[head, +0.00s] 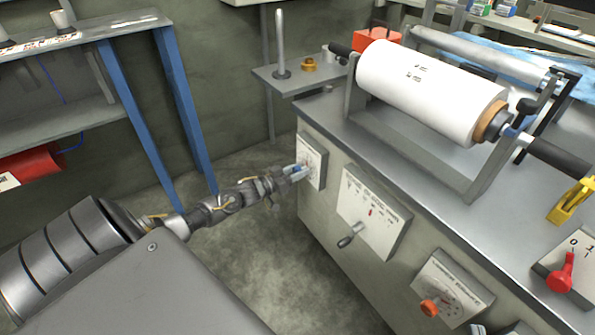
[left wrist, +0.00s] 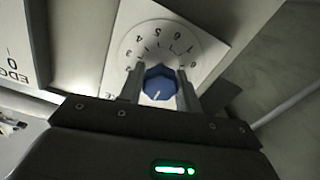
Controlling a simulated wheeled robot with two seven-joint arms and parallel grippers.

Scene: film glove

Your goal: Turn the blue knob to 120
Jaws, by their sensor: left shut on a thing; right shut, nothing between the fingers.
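The blue knob (left wrist: 159,84) sits on a white dial plate (left wrist: 122,62) with printed numbers around it. A short white pointer line shows on the knob's face. My left gripper (left wrist: 160,88) has one finger on each side of the knob and is shut on it. In the head view my left gripper (head: 291,173) reaches the small white panel (head: 314,158) at the left end of the bench front, and the knob is mostly hidden there. My right gripper is not in view.
The bench front also carries a panel with a grey lever (head: 350,236) and a panel with an orange knob (head: 430,307). A white film roll (head: 430,92) lies on the bench. A shelf with blue legs (head: 137,115) stands at left.

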